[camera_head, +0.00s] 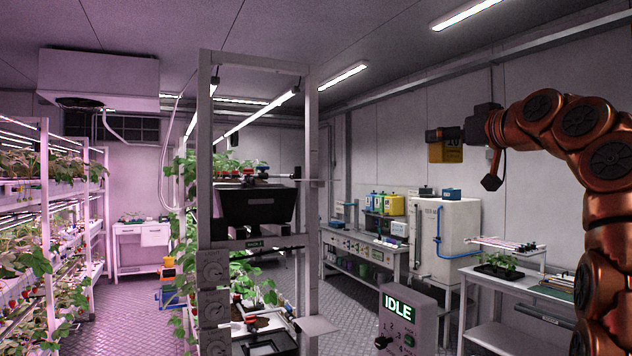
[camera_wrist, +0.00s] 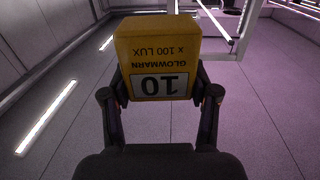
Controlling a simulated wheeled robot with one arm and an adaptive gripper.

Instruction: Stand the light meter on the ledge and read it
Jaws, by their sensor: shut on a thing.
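In the wrist view the gripper's fingers (camera_wrist: 162,88) clasp the sides of the meter (camera_wrist: 158,45). The meter is well above and right of this ledge.
A white rack post (camera_head: 311,140) and a black bin (camera_head: 258,205) stand in the middle. A control box reading "IDLE" (camera_head: 406,318) is right of the ledge. A white tank (camera_head: 445,240) and a bench (camera_head: 482,272) stand behind. Planted racks (camera_head: 107,200) line the left.

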